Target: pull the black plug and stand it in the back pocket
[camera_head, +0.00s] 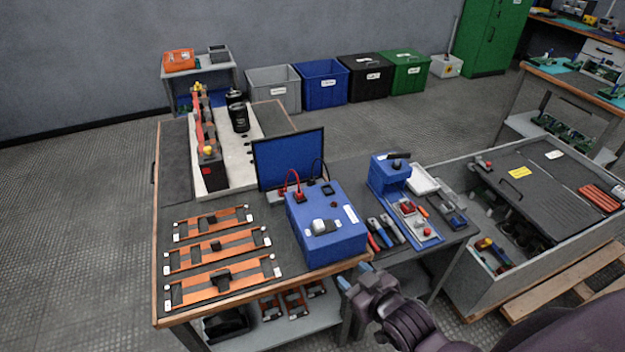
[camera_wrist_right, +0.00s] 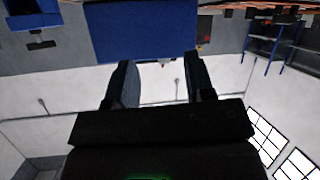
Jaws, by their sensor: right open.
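A blue instrument box (camera_head: 330,235) stands at the front right of the workbench. On its top toward the back, a red plug (camera_head: 300,196) has a red looped lead and a black plug (camera_head: 327,189) has a dark lead. The black plug is small, and I cannot tell how deep it sits. I cannot make out the back pocket for certain. My left gripper is not in view.
A dark screen (camera_head: 289,158) stands behind the box. Orange-framed modules (camera_head: 220,245) lie at the left. A blue stand (camera_head: 390,172) and hand tools (camera_head: 385,230) are at the right. A grey crate (camera_head: 500,280) stands farther right. The bench edge (camera_head: 270,297) is close to my gripper.

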